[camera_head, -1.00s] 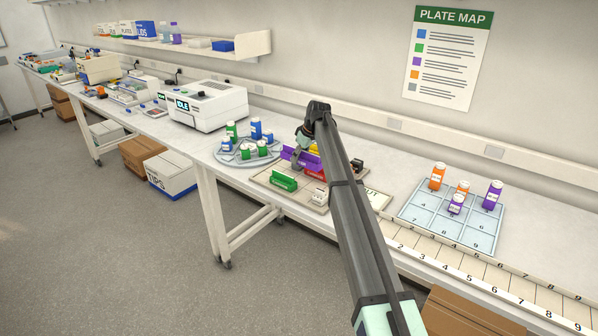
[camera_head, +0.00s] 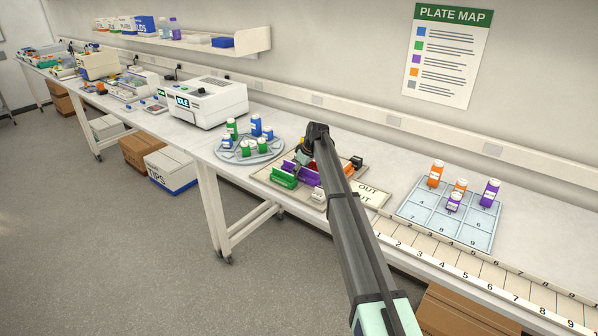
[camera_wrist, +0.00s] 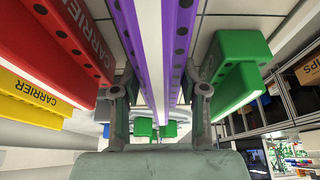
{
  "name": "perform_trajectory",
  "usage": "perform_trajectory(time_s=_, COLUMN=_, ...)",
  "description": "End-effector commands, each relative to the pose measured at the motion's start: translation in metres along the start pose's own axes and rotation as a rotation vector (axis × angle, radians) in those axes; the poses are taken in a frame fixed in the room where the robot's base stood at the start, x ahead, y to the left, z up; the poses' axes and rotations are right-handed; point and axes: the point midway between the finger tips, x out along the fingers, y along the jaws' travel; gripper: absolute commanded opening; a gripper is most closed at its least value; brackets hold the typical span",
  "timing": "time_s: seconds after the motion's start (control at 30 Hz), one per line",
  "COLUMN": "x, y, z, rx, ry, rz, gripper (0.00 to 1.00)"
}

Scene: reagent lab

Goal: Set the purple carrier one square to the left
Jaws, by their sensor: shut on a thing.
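The purple carrier (camera_head: 300,171) is held by my gripper (camera_head: 304,150) over the beige gridded board (camera_head: 264,178). In the wrist view the purple carrier (camera_wrist: 178,35) runs lengthwise between the two fingers of my gripper (camera_wrist: 157,110). A green carrier (camera_head: 284,179) sits close beside it, nearer the bench front; it is at the right in the wrist view (camera_wrist: 236,65). A red carrier (camera_wrist: 58,35) and a yellow carrier (camera_wrist: 30,108) are at the left there. In the head view my arm hides part of the board. I cannot tell whether the purple carrier touches the board.
A round grey rack (camera_head: 262,155) with green and blue bottles stands left of the board. An OUT plate (camera_head: 372,197) lies to its right. Farther right, a numbered blue tray (camera_head: 425,217) holds orange and purple bottles. A white IDLE instrument (camera_head: 210,103) stands behind left.

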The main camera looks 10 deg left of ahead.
Motion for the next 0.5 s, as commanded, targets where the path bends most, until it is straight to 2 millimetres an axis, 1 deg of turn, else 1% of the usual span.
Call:
perform_trajectory(time_s=0.13, x=0.0035, y=0.0000, z=0.0013, rx=0.000, ry=0.000, rz=0.000, gripper=0.00)
perform_trajectory(time_s=0.17, x=0.0028, y=0.0000, z=0.0011, rx=0.000, ry=0.000, rz=0.000, gripper=0.54)
perform_trajectory(time_s=0.2, x=0.0025, y=0.0000, z=0.0010, rx=0.000, ry=0.000, rz=0.000, gripper=0.68)
perform_trajectory(time_s=0.5, x=0.0020, y=0.0000, z=0.0008, rx=0.000, ry=0.000, rz=0.000, gripper=0.68)
